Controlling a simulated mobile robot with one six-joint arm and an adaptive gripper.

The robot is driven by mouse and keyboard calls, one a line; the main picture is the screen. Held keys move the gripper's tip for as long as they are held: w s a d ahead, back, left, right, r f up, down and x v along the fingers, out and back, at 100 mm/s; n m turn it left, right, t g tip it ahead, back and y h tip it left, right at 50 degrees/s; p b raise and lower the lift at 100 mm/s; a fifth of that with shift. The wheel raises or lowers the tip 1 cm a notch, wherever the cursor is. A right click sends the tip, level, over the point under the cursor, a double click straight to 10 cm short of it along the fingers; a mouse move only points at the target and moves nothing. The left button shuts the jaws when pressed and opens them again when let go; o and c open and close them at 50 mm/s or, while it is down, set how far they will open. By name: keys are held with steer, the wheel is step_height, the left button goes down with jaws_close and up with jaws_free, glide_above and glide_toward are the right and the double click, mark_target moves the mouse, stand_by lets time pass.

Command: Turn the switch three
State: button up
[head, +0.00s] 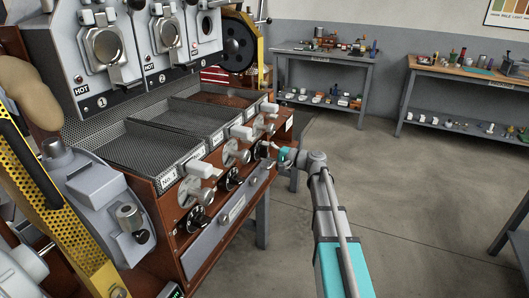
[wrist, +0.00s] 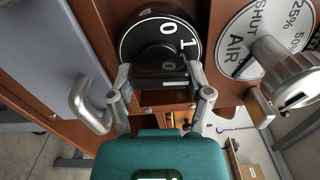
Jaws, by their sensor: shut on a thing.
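Switch three (wrist: 160,50) is a round black knob with a white ring and the marks 0 and 1. It sits on the brown front panel of the roaster. My gripper (wrist: 160,80) reaches it from below in the wrist view, with one finger on each side, shut on its grip part. The 0 and 1 show at the upper right of the dial. In the head view my gripper (head: 279,156) is at the far right end of the row of knobs, and it mostly hides the switch.
In the wrist view, a metal air knob (wrist: 292,77) with a white SHUT/AIR dial is close on the right. A curved drawer handle (wrist: 84,100) is close on the left. Other black switches (head: 198,218) line the panel. Benches stand behind; the floor (head: 390,190) is open.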

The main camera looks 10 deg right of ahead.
steer(key=n, duration=0.7)
steer(key=shift+r, duration=0.1)
steer(key=n, duration=0.3)
steer(key=shift+s+n, duration=0.1)
steer(key=shift+n, duration=2)
steer(key=o, duration=1.1)
steer(key=shift+o, duration=0.2)
steer(key=shift+s+d+r, duration=0.1)
steer(key=v, duration=1.1)
steer(key=shift+s+d, duration=0.2)
steer(key=shift+d, duration=0.15)
